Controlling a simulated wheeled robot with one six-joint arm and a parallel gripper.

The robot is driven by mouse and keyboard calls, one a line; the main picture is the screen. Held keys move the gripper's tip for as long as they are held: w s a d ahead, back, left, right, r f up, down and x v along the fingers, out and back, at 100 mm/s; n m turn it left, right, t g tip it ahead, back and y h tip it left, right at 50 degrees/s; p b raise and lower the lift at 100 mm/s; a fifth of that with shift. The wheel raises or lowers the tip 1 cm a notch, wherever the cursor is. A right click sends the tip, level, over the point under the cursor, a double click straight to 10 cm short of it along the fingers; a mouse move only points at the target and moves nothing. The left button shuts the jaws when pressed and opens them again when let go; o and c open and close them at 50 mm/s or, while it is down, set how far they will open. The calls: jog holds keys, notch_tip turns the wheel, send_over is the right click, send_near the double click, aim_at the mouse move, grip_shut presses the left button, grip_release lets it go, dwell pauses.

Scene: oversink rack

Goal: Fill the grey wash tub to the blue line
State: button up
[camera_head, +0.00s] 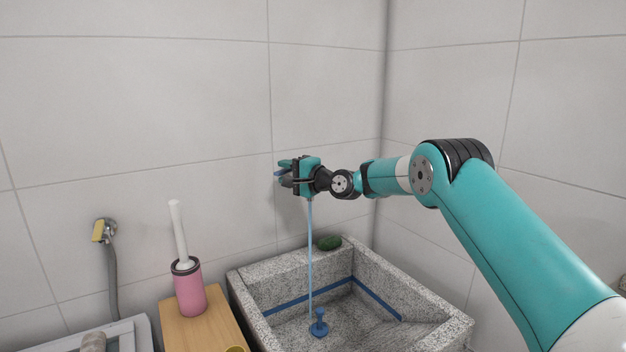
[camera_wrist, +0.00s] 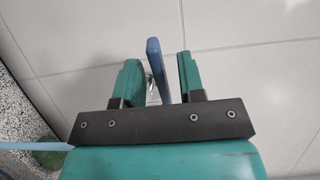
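The grey speckled wash tub (camera_head: 290,270) stands in the corner, with a blue line (camera_head: 377,300) around its inner walls. A thin light-blue stream (camera_head: 310,250) falls from near my gripper into it; the stream also shows in the wrist view (camera_wrist: 30,146). A blue plug-like piece (camera_head: 318,325) stands upright on the tub floor, at the stream's foot. I cannot make out a water surface. My gripper (camera_wrist: 159,75) is open by the wall above the tub, its fingers either side of a blue lever (camera_wrist: 155,58), with visible gaps. The tap body is mostly hidden.
A green object (camera_head: 329,243) lies on the tub's back rim. Left of the tub, a pink brush holder (camera_head: 188,288) with a white-handled brush stands on a wooden top (camera_head: 205,330). A yellow-handled tap with a hose (camera_head: 105,232) is on the left wall.

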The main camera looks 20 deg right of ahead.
jog(key=b+v, duration=0.5)
jog(key=v, duration=1.1)
jog(key=shift+s+d, duration=0.15)
jog(key=shift+s, duration=0.15)
jog(key=s+a+m+t+h+p, duration=0.3)
jog(key=a+m+h+p, duration=0.25)
jog(key=p, duration=0.45)
jog(key=shift+n+h, duration=0.45)
jog(key=p+x, duration=0.2)
jog(key=x, duration=0.3)
jog(key=p+x, duration=0.2)
jog(key=x, duration=0.4)
jog(key=p+x, duration=0.3)
jog(key=x, duration=0.3)
jog(key=shift+w+a+r, duration=0.15)
jog(key=shift+a+r, duration=0.2)
grip_shut()
